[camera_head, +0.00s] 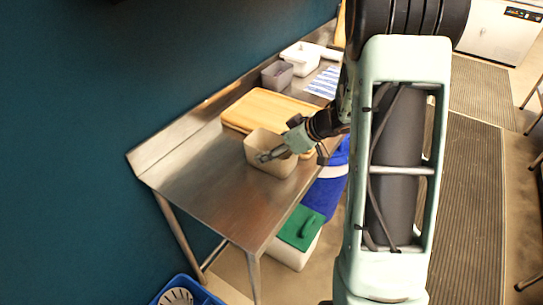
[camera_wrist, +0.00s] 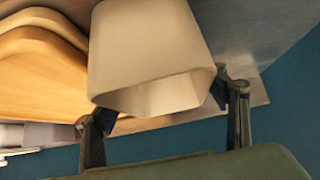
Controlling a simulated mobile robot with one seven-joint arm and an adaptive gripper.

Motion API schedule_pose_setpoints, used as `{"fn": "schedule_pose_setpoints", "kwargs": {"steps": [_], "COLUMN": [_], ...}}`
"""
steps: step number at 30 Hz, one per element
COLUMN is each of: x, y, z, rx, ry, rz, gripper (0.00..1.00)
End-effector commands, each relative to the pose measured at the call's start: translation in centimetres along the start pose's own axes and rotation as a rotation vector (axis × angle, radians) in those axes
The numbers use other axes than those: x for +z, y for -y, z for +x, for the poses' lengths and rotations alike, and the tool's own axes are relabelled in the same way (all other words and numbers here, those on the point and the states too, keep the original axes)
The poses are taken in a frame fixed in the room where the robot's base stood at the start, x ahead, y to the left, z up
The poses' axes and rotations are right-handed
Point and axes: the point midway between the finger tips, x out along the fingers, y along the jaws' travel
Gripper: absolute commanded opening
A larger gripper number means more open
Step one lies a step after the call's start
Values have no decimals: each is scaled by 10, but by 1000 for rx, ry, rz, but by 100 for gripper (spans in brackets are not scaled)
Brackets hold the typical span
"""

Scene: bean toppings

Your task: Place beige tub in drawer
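The beige tub (camera_head: 269,164) is an open-topped, tapered box at the front edge of the wooden board on the steel table. My gripper (camera_head: 294,156) is at the tub, with its fingers spread wide. In the head view one finger overlaps the tub's opening and the other is to the right of the tub. In the wrist view the tub (camera_wrist: 150,50) lies between the two fingers of my gripper (camera_wrist: 165,112), its rim toward the camera. The finger pads are partly hidden behind the tub, so contact is unclear. No drawer is visible.
The wooden board (camera_head: 250,103) lies behind the tub on the steel table (camera_head: 205,180). A grey bin (camera_head: 277,75), a white container (camera_head: 300,56) and a striped cloth (camera_head: 324,82) are farther back. A green-lidded box (camera_head: 301,228) and a blue bin (camera_head: 322,196) stand below. The table's front left is clear.

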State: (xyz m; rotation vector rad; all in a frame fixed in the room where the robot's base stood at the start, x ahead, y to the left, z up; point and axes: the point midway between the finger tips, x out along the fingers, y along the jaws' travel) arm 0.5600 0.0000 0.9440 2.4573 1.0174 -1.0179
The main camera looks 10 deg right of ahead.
Motion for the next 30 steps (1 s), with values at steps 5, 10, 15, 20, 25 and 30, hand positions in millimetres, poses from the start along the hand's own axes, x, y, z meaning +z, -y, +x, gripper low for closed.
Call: {"fn": "schedule_pose_setpoints", "kwargs": {"steps": [5, 10, 15, 20, 25, 30], "x": [0, 0, -2, -10, -26, -34], "y": [0, 0, 0, 0, 1, 18], "z": [0, 0, -1, -9, -29, -63], "rx": [0, 0, 0, 1, 2, 3], "ry": [0, -1, -1, -2, -2, -3], "rz": [0, 0, 0, -2, -3, -2], "gripper": [45, 33, 33, 33, 33, 33]}}
